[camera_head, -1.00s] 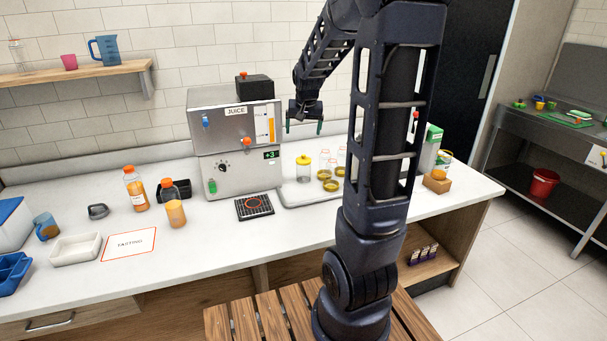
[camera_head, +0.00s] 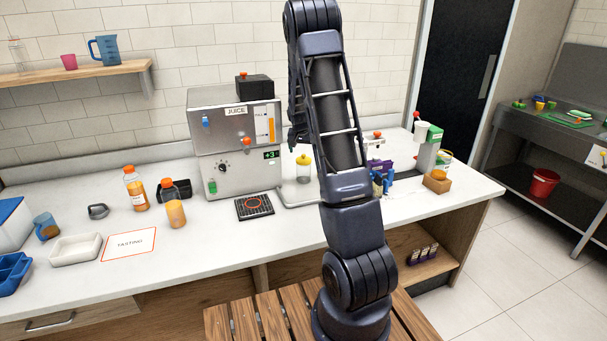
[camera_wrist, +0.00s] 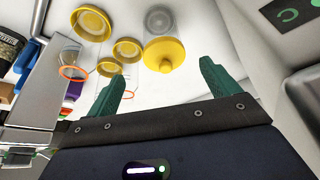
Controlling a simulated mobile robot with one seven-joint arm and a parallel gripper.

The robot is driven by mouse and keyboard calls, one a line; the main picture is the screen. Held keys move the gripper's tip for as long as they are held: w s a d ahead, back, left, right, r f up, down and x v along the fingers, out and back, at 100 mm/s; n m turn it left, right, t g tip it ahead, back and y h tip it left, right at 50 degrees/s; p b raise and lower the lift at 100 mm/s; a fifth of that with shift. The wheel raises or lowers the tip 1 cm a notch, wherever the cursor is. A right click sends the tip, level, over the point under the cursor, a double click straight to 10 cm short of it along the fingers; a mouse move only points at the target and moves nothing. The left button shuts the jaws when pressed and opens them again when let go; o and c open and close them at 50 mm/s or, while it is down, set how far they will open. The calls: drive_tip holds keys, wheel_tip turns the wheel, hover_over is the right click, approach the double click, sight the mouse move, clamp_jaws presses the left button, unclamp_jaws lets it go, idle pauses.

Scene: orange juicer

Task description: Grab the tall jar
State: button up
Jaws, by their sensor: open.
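A clear jar with a yellow domed lid (camera_head: 303,168) stands upright on the counter, just right of the juice machine; I take it as the tall jar. In the wrist view the same jar (camera_wrist: 164,50) shows from above, its clear body reaching toward the top edge. My gripper (camera_wrist: 166,71) is open in the wrist view, its green fingers spread on either side of the lid in the picture, with nothing held. How far they are from the jar I cannot tell.
The juice machine (camera_head: 235,140) stands close left of the jar. A black drip grate (camera_head: 254,206) lies in front. A green-and-white carton (camera_head: 429,150) stands right.

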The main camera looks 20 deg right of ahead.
sight(303, 159)
drive_tip(key=x, duration=0.6)
drive_tip(key=shift+w+x, duration=0.2)
drive_tip(key=shift+x, duration=1.1)
drive_tip(key=shift+w+x, duration=0.2)
drive_tip(key=shift+x, duration=1.1)
drive_tip(key=shift+r, duration=0.2)
drive_tip(key=c, duration=1.6)
